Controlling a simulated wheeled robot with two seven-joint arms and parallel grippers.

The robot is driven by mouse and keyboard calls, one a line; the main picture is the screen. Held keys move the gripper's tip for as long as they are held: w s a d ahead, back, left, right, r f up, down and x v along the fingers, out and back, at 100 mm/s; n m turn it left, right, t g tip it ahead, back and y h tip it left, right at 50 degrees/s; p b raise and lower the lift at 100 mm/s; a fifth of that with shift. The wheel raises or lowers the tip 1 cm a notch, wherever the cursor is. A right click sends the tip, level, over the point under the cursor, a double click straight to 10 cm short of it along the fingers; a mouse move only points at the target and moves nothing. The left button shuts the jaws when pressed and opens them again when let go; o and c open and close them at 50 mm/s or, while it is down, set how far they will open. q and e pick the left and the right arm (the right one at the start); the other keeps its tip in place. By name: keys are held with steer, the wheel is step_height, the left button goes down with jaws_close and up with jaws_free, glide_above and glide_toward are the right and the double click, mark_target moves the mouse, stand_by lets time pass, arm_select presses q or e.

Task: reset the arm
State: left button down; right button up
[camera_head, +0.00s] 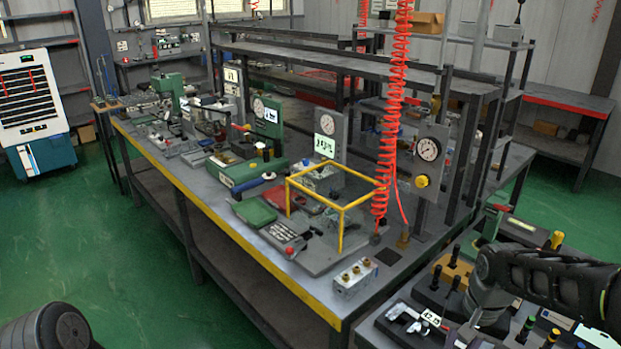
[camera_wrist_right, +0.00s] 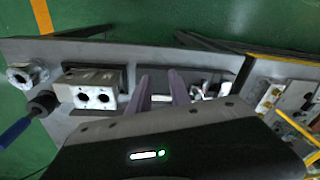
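My right arm (camera_head: 545,275) comes in from the right in the head view and reaches over the side table. Its gripper is pointing down there, and its fingertips are not clear in that view. In the right wrist view my right gripper (camera_wrist_right: 160,78) has its two fingers apart, with nothing seen held. A metal valve block with two round holes (camera_wrist_right: 95,97) lies left of the fingers. A valve block with brass fittings (camera_head: 354,277) sits on the workbench. A piece of my left arm (camera_head: 45,328) shows at the bottom left; its gripper is out of view.
The long workbench (camera_head: 240,237) with a yellow edge carries gauges, tools and a yellow-framed box (camera_head: 341,225). A red coiled hose (camera_head: 391,120) hangs over it. Several tools crowd the side table under my right arm. A blue-handled tool (camera_wrist_right: 25,120) lies at its edge. Green floor at left is clear.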

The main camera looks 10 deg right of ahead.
steer(key=w+a+f+n+t+y, duration=0.1)
steer(key=w+a+f+n+t, duration=0.2)
steer(key=w+a, duration=0.35)
steer(key=a+f+n+y, duration=0.1)
steer(key=a+f, duration=0.7)
steer(key=f, duration=0.3)
steer(key=s+a+f+g+y, duration=0.1)
steer(key=s+a+f, duration=0.5)
steer(key=s+f, duration=0.2)
steer(key=s+a+f+n+g+y, duration=0.1)
steer(key=s+a+f+g, duration=0.1)
steer(key=s+a+f, duration=0.5)
steer(key=s, duration=0.5)
steer(key=shift+s+a+f+g, duration=0.15)
steer(key=shift+a+f+g, duration=0.15)
steer(key=shift+f, duration=0.1)
